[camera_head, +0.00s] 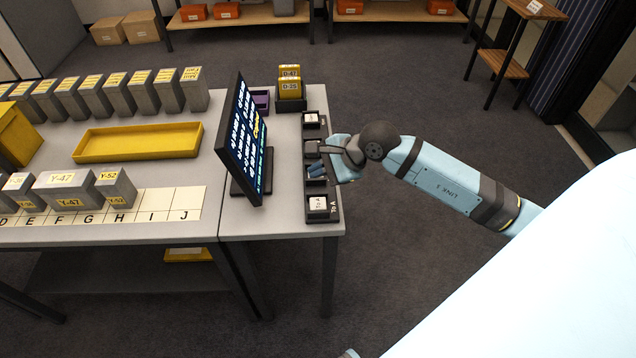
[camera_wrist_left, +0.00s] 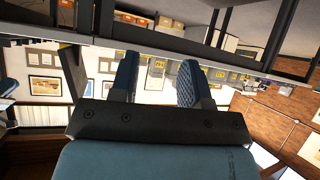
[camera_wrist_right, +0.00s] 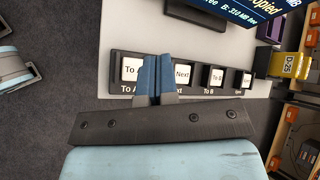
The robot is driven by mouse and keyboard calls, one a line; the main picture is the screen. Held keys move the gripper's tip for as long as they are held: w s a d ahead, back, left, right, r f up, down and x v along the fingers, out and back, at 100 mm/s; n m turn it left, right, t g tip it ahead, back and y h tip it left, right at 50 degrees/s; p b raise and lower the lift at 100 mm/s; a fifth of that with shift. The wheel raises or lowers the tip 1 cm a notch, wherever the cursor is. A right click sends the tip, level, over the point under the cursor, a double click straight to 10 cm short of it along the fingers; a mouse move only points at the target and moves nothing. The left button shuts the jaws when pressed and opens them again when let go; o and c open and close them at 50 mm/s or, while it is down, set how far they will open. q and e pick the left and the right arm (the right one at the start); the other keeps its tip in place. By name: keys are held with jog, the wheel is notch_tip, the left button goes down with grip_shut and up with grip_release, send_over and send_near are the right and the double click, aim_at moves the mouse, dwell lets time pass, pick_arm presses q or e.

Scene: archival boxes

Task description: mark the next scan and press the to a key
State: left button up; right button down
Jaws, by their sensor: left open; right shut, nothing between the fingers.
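The dark key panel (camera_head: 308,212) lies along the right edge of the table in the head view. Its white "To A" key (camera_head: 318,204) is at the near end and also shows in the right wrist view (camera_wrist_right: 130,69). The "Next" key (camera_wrist_right: 183,74) is beside it, partly covered by my fingers, and the "To B" key (camera_wrist_right: 216,77) is farther right. My right gripper (camera_head: 312,171) is shut and empty over the panel. In the right wrist view its fingers (camera_wrist_right: 157,62) overlap the "To A" and "Next" keys; contact cannot be told. My left gripper (camera_wrist_left: 158,72) is open and empty, away from the panel.
A dark holder with yellow D-47 and D-25 boxes (camera_head: 290,84) is behind. Grey boxes, a yellow tray (camera_head: 138,142) and a lettered strip (camera_head: 155,205) occupy the left table.

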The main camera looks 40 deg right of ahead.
jog(key=b, duration=0.4)
send_over(318, 205)
notch_tip(318, 205, down, 8)
jog(key=shift+r, duration=0.25)
jog(key=shift+f+b, duration=0.35)
jog(key=shift+b, duration=0.1)
jog(key=shift+d+f, duration=0.1)
jog(key=shift+f, duration=0.1)
pick_arm(q)
jog(key=f, duration=0.3)
jog(key=shift+w+d, duration=0.3)
jog(key=shift+w, duration=0.05)
jog(key=shift+s+a+f, duration=0.15)
jog(key=shift+a, duration=0.1)
jog(key=shift+d, duration=0.2)
jog(key=shift+a, duration=0.2)
jog(key=shift+f, duration=0.15)
pick_arm(e)
jog(key=shift+f, duration=0.1)
